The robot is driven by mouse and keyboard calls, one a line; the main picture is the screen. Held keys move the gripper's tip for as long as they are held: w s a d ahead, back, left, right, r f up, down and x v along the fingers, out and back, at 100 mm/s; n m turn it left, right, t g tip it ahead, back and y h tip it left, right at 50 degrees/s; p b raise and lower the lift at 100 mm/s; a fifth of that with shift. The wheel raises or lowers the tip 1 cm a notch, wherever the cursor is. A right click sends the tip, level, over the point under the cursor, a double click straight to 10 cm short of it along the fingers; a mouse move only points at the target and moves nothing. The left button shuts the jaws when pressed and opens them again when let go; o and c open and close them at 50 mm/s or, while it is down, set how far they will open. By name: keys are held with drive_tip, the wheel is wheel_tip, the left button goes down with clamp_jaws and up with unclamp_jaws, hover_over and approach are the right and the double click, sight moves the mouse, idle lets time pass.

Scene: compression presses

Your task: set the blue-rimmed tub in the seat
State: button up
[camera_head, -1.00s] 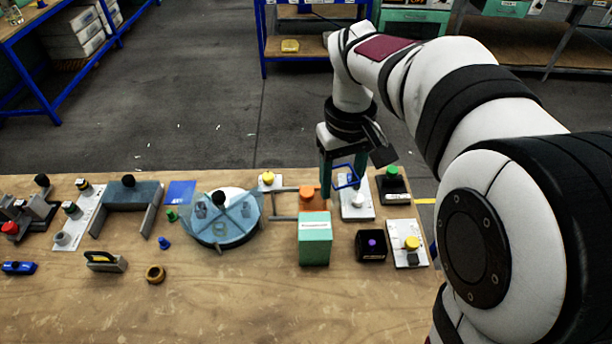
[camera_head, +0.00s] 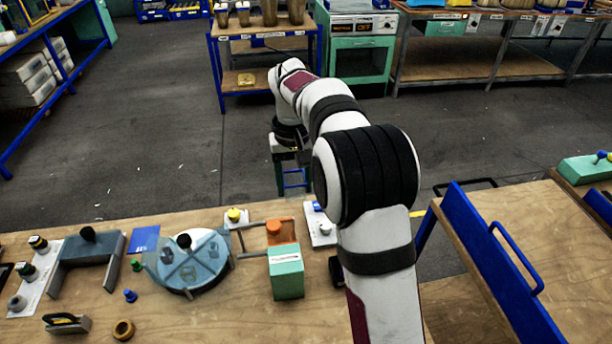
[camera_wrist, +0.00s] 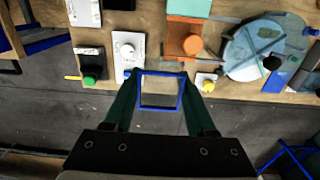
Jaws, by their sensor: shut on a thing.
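The blue-rimmed tub shows in the wrist view as a square blue rim (camera_wrist: 161,109) with grey floor visible through its middle. My gripper (camera_wrist: 158,76) is shut on it, with one green finger at each side. In the head view the tub's blue rim (camera_head: 293,186) hangs between the fingers of my gripper (camera_head: 292,168), beyond the table's far edge and above the floor. Its walls and bottom are hard to make out. I cannot tell which fixture is the seat.
On the table (camera_head: 225,320) are a round station with a bluish cover (camera_head: 190,262), an orange block (camera_head: 281,231), a green box (camera_head: 286,273) and a white plate with a knob (camera_head: 320,226). A blue panel with a handle (camera_head: 495,270) stands at the right.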

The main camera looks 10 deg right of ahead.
drive_tip(key=w+a+f, duration=0.4)
drive_tip(key=w+f, duration=0.3)
drive_tip(key=f, duration=0.5)
drive_tip(key=shift+f, duration=0.1)
drive_tip(key=shift+f, duration=2.95)
drive_tip(key=shift+f, duration=0.7)
drive_tip(key=o, duration=1.4)
drive_tip(key=shift+r, duration=0.1)
